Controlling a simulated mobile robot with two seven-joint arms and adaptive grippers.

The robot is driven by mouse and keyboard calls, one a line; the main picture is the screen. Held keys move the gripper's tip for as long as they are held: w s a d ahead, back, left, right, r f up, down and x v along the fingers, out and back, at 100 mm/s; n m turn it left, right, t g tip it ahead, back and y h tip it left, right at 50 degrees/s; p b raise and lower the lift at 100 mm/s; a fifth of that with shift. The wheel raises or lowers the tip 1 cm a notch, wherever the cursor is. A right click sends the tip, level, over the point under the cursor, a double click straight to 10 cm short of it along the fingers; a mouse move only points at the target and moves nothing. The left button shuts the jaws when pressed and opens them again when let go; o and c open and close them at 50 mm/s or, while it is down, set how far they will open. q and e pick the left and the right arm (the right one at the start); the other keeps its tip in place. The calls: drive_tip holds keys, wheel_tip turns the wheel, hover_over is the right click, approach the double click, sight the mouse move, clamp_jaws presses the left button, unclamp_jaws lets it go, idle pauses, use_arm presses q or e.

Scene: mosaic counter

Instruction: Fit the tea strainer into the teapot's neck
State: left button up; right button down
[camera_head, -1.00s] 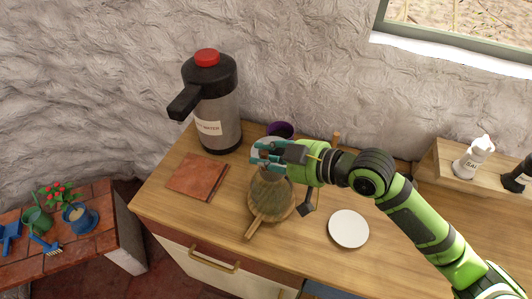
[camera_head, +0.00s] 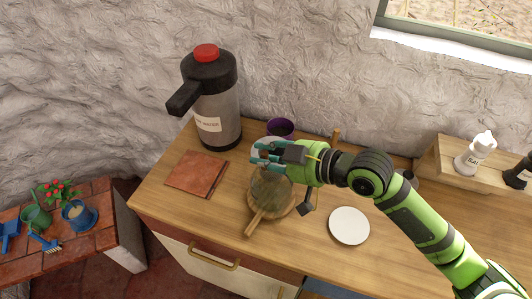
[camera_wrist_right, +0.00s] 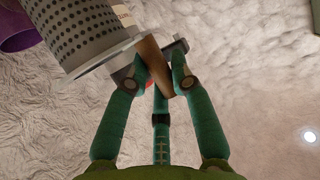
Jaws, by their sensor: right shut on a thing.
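The tea strainer (camera_wrist_right: 82,32) is a grey perforated cylinder with a wide rim, tilted at the upper left of the right wrist view. My right gripper (camera_wrist_right: 160,72) is shut on its brown handle (camera_wrist_right: 152,62). In the head view, my right gripper (camera_head: 262,153) is above the glass teapot (camera_head: 270,186), and the strainer there is small and partly covered by the fingers. The teapot looks see-through and stands on a round wooden board (camera_head: 254,222). Its neck is hidden below the gripper, so I cannot tell how the strainer lines up with it. My left gripper is not in view.
A purple cup (camera_head: 281,127) stands just behind the gripper. A tall hot water dispenser (camera_head: 219,105) and a reddish tile (camera_head: 196,174) are to the left. A white plate (camera_head: 349,225) lies at the right. A shelf (camera_head: 450,164) holds a salt bottle (camera_head: 474,158).

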sight(266, 170)
drive_tip(key=shift+f+b, duration=0.7)
drive_tip(key=shift+f, duration=0.75)
drive_tip(key=shift+f+b, duration=0.85)
drive_tip(key=shift+f, duration=0.6)
drive_tip(key=shift+f+b, duration=0.4)
drive_tip(key=shift+b, duration=0.05)
drive_tip(key=shift+f, duration=0.35)
idle(0.3)
drive_tip(key=shift+c, duration=2.1)
unclamp_jaws()
